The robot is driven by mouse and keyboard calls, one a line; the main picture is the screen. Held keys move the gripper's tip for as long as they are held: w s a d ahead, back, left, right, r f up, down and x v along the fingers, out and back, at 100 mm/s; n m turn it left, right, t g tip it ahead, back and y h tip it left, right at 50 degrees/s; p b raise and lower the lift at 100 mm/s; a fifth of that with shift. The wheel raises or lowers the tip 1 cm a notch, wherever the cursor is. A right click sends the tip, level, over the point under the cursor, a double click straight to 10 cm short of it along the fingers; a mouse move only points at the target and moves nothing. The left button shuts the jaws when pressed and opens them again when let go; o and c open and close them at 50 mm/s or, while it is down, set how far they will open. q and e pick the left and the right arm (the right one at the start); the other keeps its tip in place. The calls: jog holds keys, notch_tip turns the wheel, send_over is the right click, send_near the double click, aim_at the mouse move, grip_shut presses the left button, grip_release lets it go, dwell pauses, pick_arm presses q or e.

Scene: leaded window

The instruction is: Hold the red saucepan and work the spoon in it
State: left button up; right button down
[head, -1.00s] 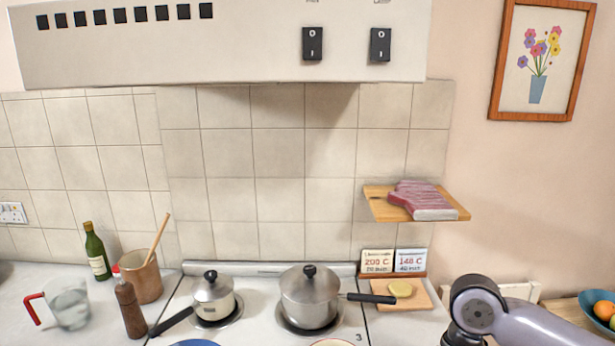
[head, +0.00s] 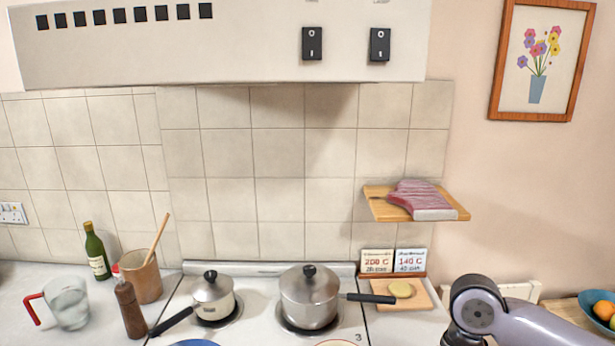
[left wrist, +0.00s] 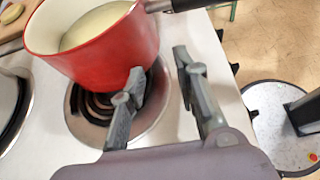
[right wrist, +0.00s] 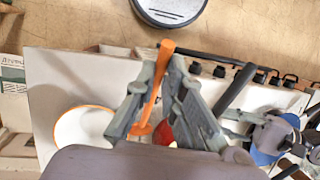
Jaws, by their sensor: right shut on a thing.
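The red saucepan (left wrist: 105,50) with pale contents stands over a coil ring in the left wrist view. Its dark handle (left wrist: 175,4) points to the upper right. My left gripper (left wrist: 160,65) is open, one finger close to the pan's wall; I cannot tell whether it touches. Nothing shows between the fingers. My right gripper (right wrist: 155,90) is shut on an orange spoon (right wrist: 155,80) in the right wrist view. A bit of red (right wrist: 163,133) shows behind its fingers, mostly hidden. In the head view neither gripper's fingers show.
Two lidded steel pans, a small one (head: 213,296) and a larger one (head: 308,295), stand on the back rings. A pepper mill (head: 130,308), a jug (head: 67,303) and a bottle (head: 96,252) stand at left. An orange-rimmed white bowl (right wrist: 82,128) is beside my right gripper.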

pick_arm(q)
grip_shut()
jog(key=o, duration=1)
grip_release()
jog(key=shift+c, duration=0.2)
